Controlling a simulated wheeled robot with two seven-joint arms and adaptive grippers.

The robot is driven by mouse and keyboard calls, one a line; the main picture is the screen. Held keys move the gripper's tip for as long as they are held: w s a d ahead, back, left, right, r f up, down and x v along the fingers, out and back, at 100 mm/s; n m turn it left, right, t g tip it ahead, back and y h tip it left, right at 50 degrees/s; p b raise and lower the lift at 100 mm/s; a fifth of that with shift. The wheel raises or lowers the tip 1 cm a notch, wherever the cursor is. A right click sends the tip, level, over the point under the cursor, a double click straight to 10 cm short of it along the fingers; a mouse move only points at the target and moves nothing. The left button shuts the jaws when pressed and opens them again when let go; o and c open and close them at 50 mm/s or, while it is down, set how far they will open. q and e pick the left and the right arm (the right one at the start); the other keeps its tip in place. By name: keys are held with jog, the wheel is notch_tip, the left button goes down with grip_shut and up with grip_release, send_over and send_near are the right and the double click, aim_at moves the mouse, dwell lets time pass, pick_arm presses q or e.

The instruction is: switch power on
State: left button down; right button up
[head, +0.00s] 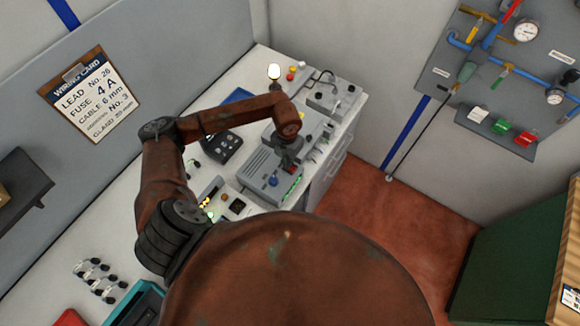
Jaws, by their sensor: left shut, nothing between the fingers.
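My left gripper (286,165) reaches down from the rusty red-brown left arm and is shut, with nothing held. Its tips are over or close above a grey vented unit (258,168) on the bench. That unit has a blue knob (272,182) and a row of green lights (292,188) on its side. I cannot tell whether the tips touch it. No switch is clearly marked as the power switch, and the gripper hides part of the unit. My right gripper is not in view.
A glowing lamp (274,72) and a grey box (338,96) stand on the bench's far end. A black device (221,148) sits left of the vented unit. A wiring card (91,94) hangs on the wall. Red floor (372,215) is clear to the right.

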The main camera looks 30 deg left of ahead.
pick_arm(q)
jog(key=shift+r+p, duration=1.65)
jog(key=shift+r, duration=1.8)
jog(key=shift+f, duration=0.1)
jog(key=shift+f+b, duration=1.8)
jog(key=shift+f, duration=1.7)
jog(key=shift+r, duration=0.15)
